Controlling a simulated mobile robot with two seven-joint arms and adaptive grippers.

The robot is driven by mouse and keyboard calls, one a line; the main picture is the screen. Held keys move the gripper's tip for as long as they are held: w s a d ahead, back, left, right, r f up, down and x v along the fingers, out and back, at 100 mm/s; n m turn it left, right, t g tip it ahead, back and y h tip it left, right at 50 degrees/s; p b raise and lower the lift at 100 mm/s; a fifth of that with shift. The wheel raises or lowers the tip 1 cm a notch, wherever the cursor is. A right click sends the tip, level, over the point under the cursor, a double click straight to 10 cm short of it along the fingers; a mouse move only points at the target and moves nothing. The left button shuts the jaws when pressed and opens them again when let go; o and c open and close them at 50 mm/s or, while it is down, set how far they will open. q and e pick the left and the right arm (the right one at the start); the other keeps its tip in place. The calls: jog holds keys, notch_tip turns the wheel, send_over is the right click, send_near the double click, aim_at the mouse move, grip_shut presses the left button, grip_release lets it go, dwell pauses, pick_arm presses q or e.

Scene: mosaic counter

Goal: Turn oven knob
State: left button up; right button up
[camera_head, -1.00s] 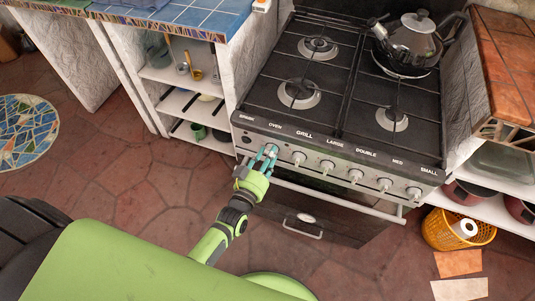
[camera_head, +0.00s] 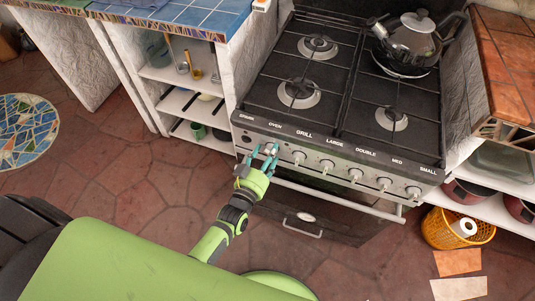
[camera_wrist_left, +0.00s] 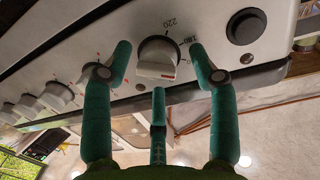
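The oven knob (camera_head: 270,149) is the leftmost round knob on the stove's front panel, below the "OVEN" label. In the left wrist view the knob (camera_wrist_left: 157,58) is white on a dark ring with temperature numbers such as 220 and 180, and a red mark shows at its lower edge. My left gripper (camera_head: 262,156) has teal fingers spread at the knob. In the wrist view the gripper (camera_wrist_left: 159,68) has a finger on each side of the knob with visible gaps, and a third finger below it. My right gripper is not in view.
Several more knobs (camera_head: 327,167) run to the right along the panel. A dark button (camera_wrist_left: 246,26) is beside the oven knob. The oven handle (camera_head: 340,201) runs below the panel. A kettle (camera_head: 413,40) stands on the back right burner. An orange basket (camera_head: 440,232) stands at right.

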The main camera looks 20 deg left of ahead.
pick_arm(q)
jog(key=shift+s+f, duration=0.1)
jog(key=shift+s, duration=0.05)
jog(key=shift+s, duration=0.3)
jog(key=s+a, duration=0.1)
jog(key=s, duration=1)
jog(key=shift+a+r, duration=0.15)
jog(key=shift+r, duration=0.3)
